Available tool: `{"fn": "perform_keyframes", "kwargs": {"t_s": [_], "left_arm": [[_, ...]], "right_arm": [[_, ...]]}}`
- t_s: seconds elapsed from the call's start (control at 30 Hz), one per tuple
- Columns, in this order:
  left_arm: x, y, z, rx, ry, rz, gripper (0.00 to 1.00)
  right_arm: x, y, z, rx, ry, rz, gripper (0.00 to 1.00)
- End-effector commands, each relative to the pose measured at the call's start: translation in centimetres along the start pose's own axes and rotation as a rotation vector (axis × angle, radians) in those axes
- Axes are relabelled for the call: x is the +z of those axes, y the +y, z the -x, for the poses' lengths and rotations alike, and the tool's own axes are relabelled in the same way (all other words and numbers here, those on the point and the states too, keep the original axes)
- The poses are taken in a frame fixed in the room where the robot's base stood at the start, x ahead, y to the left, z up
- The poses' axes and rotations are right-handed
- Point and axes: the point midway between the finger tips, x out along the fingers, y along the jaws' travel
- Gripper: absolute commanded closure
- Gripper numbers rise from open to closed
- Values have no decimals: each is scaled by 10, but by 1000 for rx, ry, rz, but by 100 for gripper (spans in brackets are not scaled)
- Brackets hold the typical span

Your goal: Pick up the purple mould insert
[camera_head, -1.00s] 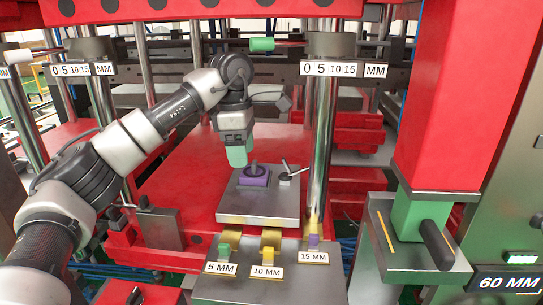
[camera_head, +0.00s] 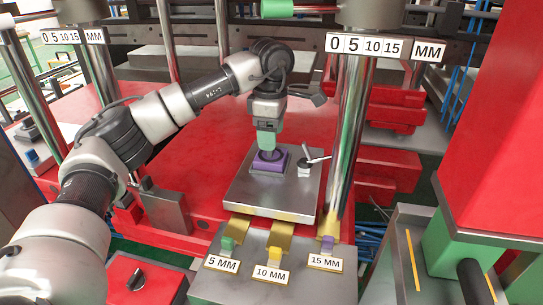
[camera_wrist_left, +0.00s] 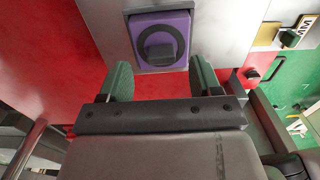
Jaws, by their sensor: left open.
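The purple mould insert (camera_head: 270,160) sits on the grey metal plate (camera_head: 262,195) on the red press bed. It is a square purple block with a dark ring and a raised dark knob on top, seen from above in the left wrist view (camera_wrist_left: 175,51). My left gripper (camera_head: 267,147) points down over the insert, its green fingertips hiding part of it. In the wrist view the left gripper (camera_wrist_left: 160,82) is open and empty, with the insert just beyond its fingertips. I cannot tell whether they touch it. My right gripper is not in view.
A small clamp with a lever (camera_head: 308,165) stands on the plate, right of the insert. A chrome column (camera_head: 346,140) rises close to the plate's right. A front shelf holds blocks labelled 5 MM (camera_head: 222,264), 10 MM (camera_head: 269,274) and 15 MM (camera_head: 325,262).

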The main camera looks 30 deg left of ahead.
Motion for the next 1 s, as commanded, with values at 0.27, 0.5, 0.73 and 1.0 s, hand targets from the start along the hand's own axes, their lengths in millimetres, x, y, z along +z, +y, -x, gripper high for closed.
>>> {"fn": "perform_keyframes", "kwargs": {"t_s": [0.27,0.5,0.73,1.0], "left_arm": [[1,-1,-34,-2,1,1,36],[1,-1,-36,0,0,1,36],[1,-1,-36,0,0,1,71],[1,-1,-35,1,-1,1,96]], "right_arm": [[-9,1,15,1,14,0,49],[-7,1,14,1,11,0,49],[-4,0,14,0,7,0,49],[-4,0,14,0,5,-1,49]]}}
